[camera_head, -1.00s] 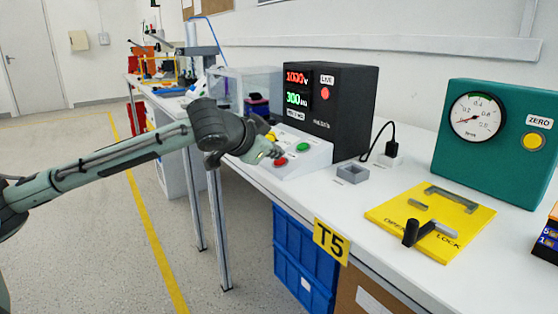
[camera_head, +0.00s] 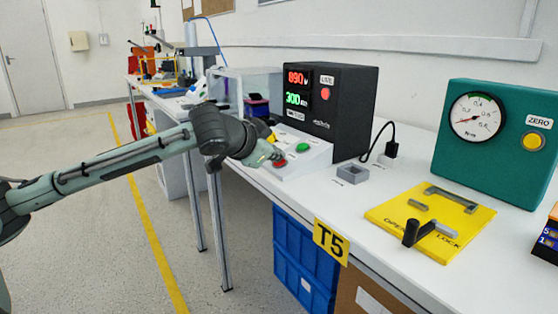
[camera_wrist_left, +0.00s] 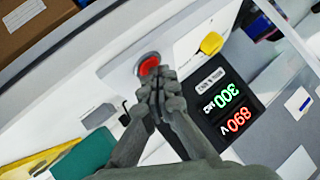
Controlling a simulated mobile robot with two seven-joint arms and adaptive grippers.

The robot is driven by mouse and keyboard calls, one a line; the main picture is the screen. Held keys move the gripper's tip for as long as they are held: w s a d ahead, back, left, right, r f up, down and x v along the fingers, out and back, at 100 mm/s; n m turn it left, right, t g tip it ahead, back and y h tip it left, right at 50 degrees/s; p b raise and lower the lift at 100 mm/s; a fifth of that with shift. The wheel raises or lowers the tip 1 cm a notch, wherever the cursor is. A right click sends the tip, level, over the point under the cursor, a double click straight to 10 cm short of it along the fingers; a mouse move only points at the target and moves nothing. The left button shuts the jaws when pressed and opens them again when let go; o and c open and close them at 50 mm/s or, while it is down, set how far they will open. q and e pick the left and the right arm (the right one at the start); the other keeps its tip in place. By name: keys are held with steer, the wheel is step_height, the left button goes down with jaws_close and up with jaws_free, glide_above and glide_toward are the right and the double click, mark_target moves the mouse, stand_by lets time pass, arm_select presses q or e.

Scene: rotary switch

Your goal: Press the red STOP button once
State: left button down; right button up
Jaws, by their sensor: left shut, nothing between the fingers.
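The red button (camera_head: 281,162) is on the sloped front of a white control box (camera_head: 312,158), beside a green button (camera_head: 303,147). My left gripper (camera_head: 276,155) is shut and empty, with its fingertips right at the red button. In the left wrist view the red button (camera_wrist_left: 149,65) sits in a grey ring, and the shut fingertips (camera_wrist_left: 154,78) overlap its near edge. I cannot tell whether they touch it. My right gripper is not in view.
A black unit (camera_head: 345,112) behind the box shows 890 V in red, with a red lamp (camera_head: 325,94) labelled LIVE. A yellow knob (camera_head: 271,138) is close to my left gripper. A grey square holder (camera_head: 352,174) and yellow plate (camera_head: 385,215) lie to the right.

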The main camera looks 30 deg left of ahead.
arm_select(q)
steer(key=shift+s+a+r+p, duration=0.15)
steer(key=shift+s+r+p, duration=0.15)
steer(key=shift+r+p, duration=0.45)
steer(key=r+p, duration=0.2)
steer(key=r, duration=0.1)
steer(key=shift+s+a+r+p, duration=0.2)
steer(key=shift+s+p, duration=0.2)
steer(key=shift+s+r+p, duration=0.2)
steer(key=shift+r+p, duration=0.35)
steer(key=shift+r, duration=0.1)
steer(key=shift+r, duration=0.1)
